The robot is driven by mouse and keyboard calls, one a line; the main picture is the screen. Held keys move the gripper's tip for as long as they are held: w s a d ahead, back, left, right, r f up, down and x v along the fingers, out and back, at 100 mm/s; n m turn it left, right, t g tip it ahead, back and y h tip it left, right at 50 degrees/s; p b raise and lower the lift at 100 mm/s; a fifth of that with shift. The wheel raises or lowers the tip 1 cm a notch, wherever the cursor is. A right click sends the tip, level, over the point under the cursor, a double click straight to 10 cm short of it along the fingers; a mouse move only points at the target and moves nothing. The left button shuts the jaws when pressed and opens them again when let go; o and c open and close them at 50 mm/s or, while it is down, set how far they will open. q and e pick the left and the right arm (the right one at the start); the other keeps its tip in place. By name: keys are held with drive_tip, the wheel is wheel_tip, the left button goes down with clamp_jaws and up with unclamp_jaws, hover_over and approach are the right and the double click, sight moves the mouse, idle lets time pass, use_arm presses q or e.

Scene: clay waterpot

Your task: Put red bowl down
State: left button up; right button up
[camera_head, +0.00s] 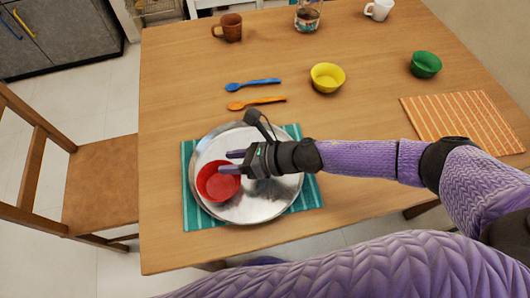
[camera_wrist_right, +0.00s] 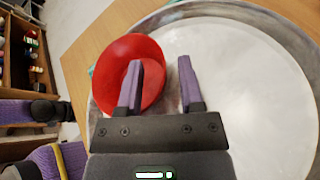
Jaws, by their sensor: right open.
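A red bowl (camera_head: 217,181) rests on a round silver tray (camera_head: 279,206), near the tray's left edge, in the head view. It also shows in the right wrist view (camera_wrist_right: 121,57). My right gripper (camera_head: 230,161) is open above the tray, its fingers pointing left at the bowl. In the right wrist view one finger overlaps the bowl near its right rim and the other is over the bare tray. Whether a finger touches the bowl cannot be told. My left gripper does not show in either view.
The tray lies on a teal striped placemat (camera_head: 191,213). A blue spoon (camera_head: 253,84), an orange spoon (camera_head: 257,102) and a yellow bowl (camera_head: 327,78) are behind it. A green bowl (camera_head: 426,64) and an orange placemat (camera_head: 463,122) are at right. A brown mug (camera_head: 229,27) stands at the back.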

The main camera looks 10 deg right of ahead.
drive_tip(key=p+v, duration=0.1)
drive_tip(key=v, duration=0.8)
drive_tip(key=shift+s+d+r+p, duration=0.1)
drive_tip(key=shift+d+r+p, duration=0.05)
drive_tip(key=shift+d+p, duration=0.15)
drive_tip(key=shift+s+d+r, duration=0.2)
drive_tip(key=shift+d, duration=0.15)
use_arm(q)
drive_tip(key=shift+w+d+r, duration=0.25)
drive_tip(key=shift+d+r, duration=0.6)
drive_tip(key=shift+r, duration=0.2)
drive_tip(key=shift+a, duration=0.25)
